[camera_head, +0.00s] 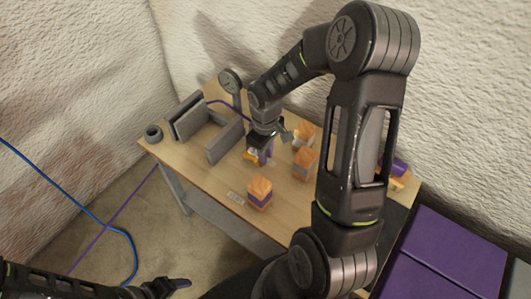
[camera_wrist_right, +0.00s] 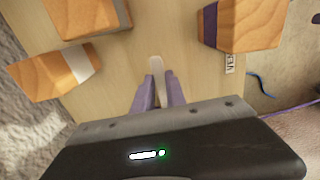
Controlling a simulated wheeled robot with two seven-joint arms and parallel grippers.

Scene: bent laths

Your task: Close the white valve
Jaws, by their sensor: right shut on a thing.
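My right gripper (camera_wrist_right: 160,92) is low over the table; its purple fingers are closed on a narrow pale lever (camera_wrist_right: 156,66) that sticks out past the tips. The lever looks like the white valve's handle, but its base is hidden. In the head view my right gripper (camera_head: 263,158) hides most of that spot. A wooden block with a white band (camera_wrist_right: 80,67) lies to the left in the wrist view, apart from the fingers. My left gripper (camera_head: 172,286) is at the bottom left of the head view, away from the table, its opening unclear.
A purple-banded wooden block (camera_head: 259,194) stands near the table's front edge beside a small label (camera_head: 235,198). A grey-banded block (camera_head: 303,165) is to its right. Grey upright panels (camera_head: 225,140) and a dark ring (camera_head: 153,133) occupy the table's left side. Blue cable (camera_head: 85,210) lies on the floor.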

